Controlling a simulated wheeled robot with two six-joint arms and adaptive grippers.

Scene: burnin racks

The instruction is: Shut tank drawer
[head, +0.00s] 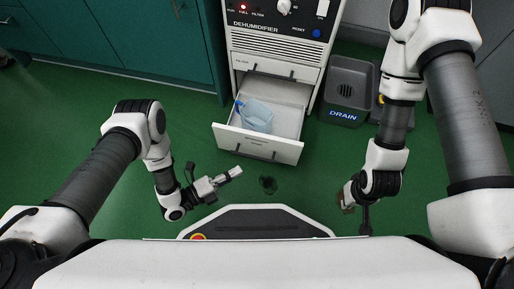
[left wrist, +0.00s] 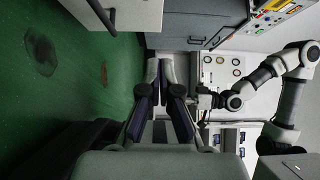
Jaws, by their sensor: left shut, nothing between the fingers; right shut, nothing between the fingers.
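The tank drawer (head: 258,143) of the white dehumidifier (head: 275,40) is pulled out toward me, with a dark handle on its front. A translucent light-blue tank (head: 256,116) sits in its left part. My left gripper (head: 236,173) is shut and empty, in front of the drawer and apart from its front face. In the left wrist view its fingers (left wrist: 165,72) are together at the tips, and a white panel with a dark handle, probably the drawer front (left wrist: 135,14), is at the top. My right gripper (head: 347,198) is low at the right, partly hidden by its wrist, apart from the drawer.
A dark grey drain unit (head: 347,90) marked DRAIN stands right of the dehumidifier. Teal cabinets (head: 150,40) are at the back left. A dark wet patch (head: 268,184) lies on the green floor before the drawer. Floor left of the drawer is clear.

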